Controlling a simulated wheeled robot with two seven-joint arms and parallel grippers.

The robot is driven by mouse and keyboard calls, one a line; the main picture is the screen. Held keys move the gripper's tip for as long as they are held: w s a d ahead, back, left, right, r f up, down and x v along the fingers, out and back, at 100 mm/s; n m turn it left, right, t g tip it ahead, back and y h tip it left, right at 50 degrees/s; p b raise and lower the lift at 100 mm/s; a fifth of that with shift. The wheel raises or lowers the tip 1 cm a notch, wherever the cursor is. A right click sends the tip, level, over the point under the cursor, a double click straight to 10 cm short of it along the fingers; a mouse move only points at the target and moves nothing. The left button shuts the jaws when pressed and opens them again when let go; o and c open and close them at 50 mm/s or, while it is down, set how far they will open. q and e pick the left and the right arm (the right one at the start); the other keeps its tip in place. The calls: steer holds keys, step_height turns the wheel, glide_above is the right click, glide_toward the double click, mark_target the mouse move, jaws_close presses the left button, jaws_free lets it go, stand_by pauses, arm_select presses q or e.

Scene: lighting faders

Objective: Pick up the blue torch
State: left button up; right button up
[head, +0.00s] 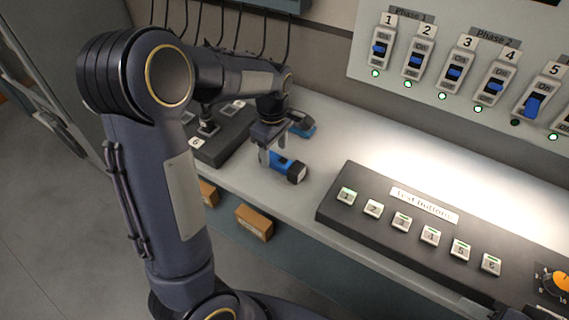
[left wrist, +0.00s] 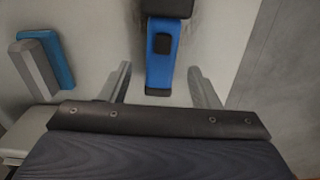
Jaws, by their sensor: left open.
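The blue torch (head: 285,165) lies on the grey counter under my left gripper (head: 270,152), with its black head toward the right in the head view. In the left wrist view the torch (left wrist: 160,62) shows its blue body, a black switch and part of its black head at the top edge. My left gripper (left wrist: 160,76) is open. Its two fingers stand apart, one on each side of the torch's tail end, with a gap on both sides. Part of the torch is hidden by the gripper in the head view. My right gripper is not clearly seen.
A blue and dark object (head: 301,124) lies behind the torch; a blue and grey object (left wrist: 58,60) is left of it in the wrist view. A test-button panel (head: 335,200) stands right, a dark box (head: 225,150) left. Fader switches (head: 415,62) line the wall.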

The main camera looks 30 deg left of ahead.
mark_target(274, 156)
arm_select(q)
step_height(274, 156, down, 3)
steer(key=shift+f, duration=0.2)
steer(key=shift+c, duration=0.3)
steer(key=c, duration=1.1)
steer(key=shift+r, duration=0.1)
